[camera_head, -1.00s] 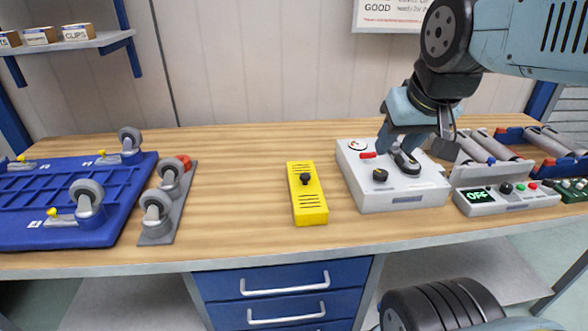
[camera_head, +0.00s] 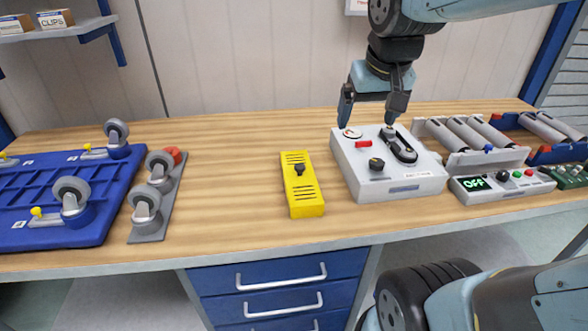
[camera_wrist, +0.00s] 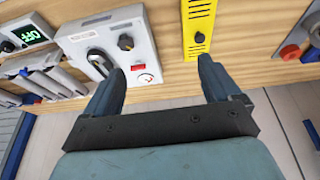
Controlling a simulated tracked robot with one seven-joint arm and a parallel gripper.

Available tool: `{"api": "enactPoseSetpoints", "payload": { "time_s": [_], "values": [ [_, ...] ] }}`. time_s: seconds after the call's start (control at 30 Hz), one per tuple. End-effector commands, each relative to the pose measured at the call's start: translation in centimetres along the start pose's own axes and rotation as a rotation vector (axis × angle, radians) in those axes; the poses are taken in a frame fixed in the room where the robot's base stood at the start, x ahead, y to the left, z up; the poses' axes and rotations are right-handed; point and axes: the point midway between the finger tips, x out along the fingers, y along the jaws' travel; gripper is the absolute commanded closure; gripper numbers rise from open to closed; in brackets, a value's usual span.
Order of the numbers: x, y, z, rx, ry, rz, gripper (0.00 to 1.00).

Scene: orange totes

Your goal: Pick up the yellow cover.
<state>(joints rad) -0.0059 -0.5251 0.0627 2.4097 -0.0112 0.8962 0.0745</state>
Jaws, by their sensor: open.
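The yellow cover (camera_head: 302,186) lies on the wooden bench near the middle, a slotted block with a black knob on top. It also shows at the top of the wrist view (camera_wrist: 199,28), cut off by the frame edge. My gripper (camera_head: 370,124) is open and empty. In the head view it hangs over the back of the white control box, to the right of the cover and apart from it. In the wrist view the two fingertips (camera_wrist: 161,66) point toward the bench, with the cover beyond the right-hand finger.
The white box (camera_head: 388,184) with a lever, black knob and red switch stands right of the cover. A small panel reading OFF (camera_head: 502,186) and rollers (camera_head: 470,132) lie further right. A blue tray (camera_head: 62,205) and a grey caster plate (camera_head: 160,205) are at left. Bench around the cover is clear.

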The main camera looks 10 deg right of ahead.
Motion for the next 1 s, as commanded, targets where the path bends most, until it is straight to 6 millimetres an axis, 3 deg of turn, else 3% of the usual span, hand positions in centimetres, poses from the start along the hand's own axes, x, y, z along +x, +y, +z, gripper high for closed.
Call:
{"api": "enactPoseSetpoints", "payload": {
  "time_s": [0.1, 0.5, 0.73, 1.0],
  "values": [
    [2.1, -1.3, -2.1, -0.005, -0.059, 0.003, 0.0],
    [10.2, -6.4, -7.5, -0.011, -0.238, -0.001, 0.0],
    [14.8, -9.2, -9.1, -0.012, -0.322, -0.011, 0.0],
    [17.2, -10.6, -9.5, -0.009, -0.362, -0.018, 0.0]
  ]
}}
